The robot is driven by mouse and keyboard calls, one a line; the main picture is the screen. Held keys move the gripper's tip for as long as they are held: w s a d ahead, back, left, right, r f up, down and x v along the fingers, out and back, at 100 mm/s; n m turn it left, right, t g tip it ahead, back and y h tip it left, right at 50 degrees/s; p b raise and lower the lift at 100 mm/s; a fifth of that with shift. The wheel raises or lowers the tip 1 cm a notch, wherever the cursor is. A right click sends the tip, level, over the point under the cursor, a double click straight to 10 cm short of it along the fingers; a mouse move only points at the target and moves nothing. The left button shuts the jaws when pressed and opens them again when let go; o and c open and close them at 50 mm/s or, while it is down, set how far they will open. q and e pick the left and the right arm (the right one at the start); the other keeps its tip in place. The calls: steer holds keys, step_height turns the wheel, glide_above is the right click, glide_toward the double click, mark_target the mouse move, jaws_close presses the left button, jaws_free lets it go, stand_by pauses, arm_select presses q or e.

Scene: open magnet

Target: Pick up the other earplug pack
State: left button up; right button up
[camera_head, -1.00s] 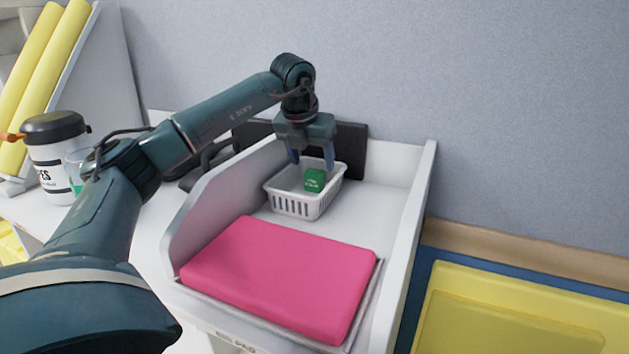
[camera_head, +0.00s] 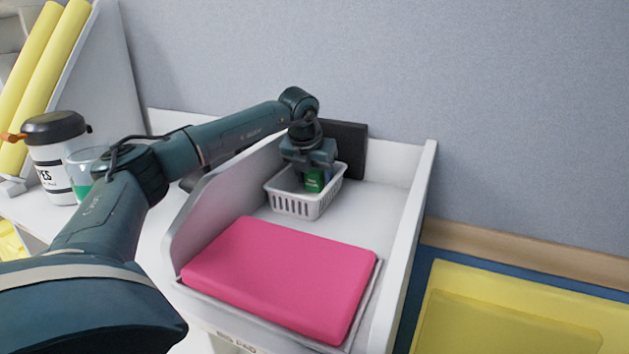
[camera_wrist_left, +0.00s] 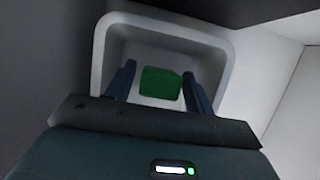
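A small green earplug pack (camera_head: 314,181) sits in a white slotted basket (camera_head: 297,205). In the left wrist view the green pack (camera_wrist_left: 160,83) lies between the two fingers of my left gripper (camera_wrist_left: 160,80), with a gap on each side. The white basket (camera_wrist_left: 228,60) surrounds them there. In the head view my left gripper (camera_head: 312,178) points down into the basket, its fingertips mostly hidden by the basket and the pack. It is open around the pack. My right gripper is not in view.
The basket stands in a white tray-like shelf with a raised left side wall (camera_head: 205,208) and a right wall (camera_head: 410,240). A pink pad (camera_head: 280,275) lies in front. A dark panel (camera_head: 352,150) stands behind. A black-lidded container (camera_head: 50,150) is at left.

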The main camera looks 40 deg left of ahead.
arm_select(q)
steer(key=c, duration=0.8)
steer(key=shift+o, duration=0.2)
steer(key=shift+r, duration=0.1)
